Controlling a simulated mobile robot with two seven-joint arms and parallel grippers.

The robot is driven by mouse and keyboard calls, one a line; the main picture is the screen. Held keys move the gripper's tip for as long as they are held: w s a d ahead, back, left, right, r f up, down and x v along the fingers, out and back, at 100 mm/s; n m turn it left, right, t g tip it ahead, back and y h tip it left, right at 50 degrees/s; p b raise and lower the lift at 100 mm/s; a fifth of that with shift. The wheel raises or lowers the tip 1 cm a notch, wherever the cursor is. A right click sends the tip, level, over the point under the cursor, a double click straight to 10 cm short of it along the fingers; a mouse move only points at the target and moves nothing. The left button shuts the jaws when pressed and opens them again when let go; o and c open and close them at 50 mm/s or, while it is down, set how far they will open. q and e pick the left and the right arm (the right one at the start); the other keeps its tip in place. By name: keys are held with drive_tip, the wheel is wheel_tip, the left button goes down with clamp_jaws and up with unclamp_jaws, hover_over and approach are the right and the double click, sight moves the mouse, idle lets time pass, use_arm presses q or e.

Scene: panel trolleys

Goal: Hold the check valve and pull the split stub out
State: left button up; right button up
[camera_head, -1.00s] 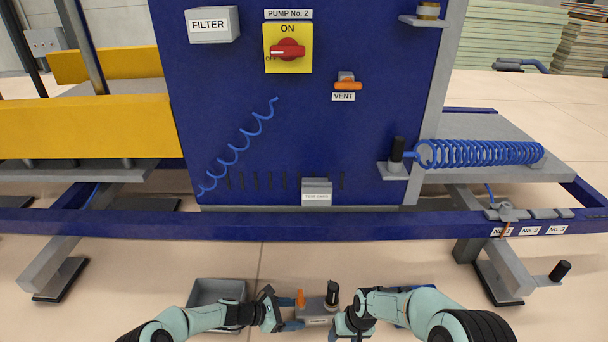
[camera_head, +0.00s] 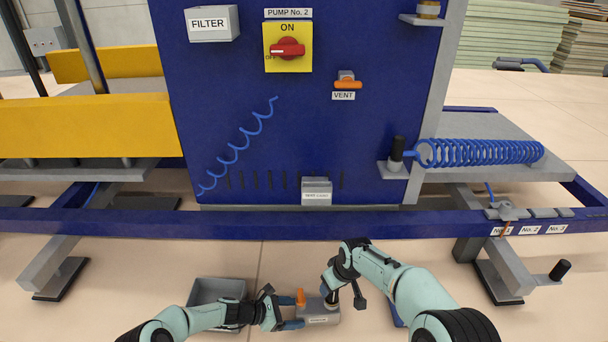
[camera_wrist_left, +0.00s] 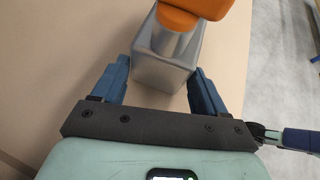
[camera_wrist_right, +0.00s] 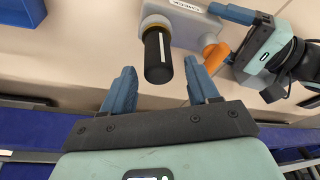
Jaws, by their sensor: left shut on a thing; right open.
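The check valve is a grey block (camera_head: 318,315) with a label and an orange lever (camera_head: 300,297), low in the head view. It also shows in the left wrist view (camera_wrist_left: 160,72) and the right wrist view (camera_wrist_right: 190,28). My left gripper (camera_head: 294,312) is shut on the block, one finger on each side, at its left end. The split stub (camera_wrist_right: 158,56) is a black cylinder with a white line, sticking out of the valve with an orange-brown ring at its base. My right gripper (camera_wrist_right: 161,82) is open, its fingertips close to the stub's free end.
A grey open tray (camera_head: 203,292) lies on the floor left of the valve. A blue item (camera_wrist_right: 22,12), partly out of view, lies on its other side. The blue trolley rail (camera_head: 260,225) crosses behind the arms, below the pump panel (camera_head: 240,110).

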drive_tip(key=shift+x, duration=1.1)
drive_tip(key=shift+c, duration=0.3)
clamp_jaws()
drive_tip(key=shift+r, duration=0.2)
drive_tip(key=shift+r, duration=0.8)
drive_tip(key=shift+r, duration=0.1)
drive_tip(key=shift+r, duration=3.45)
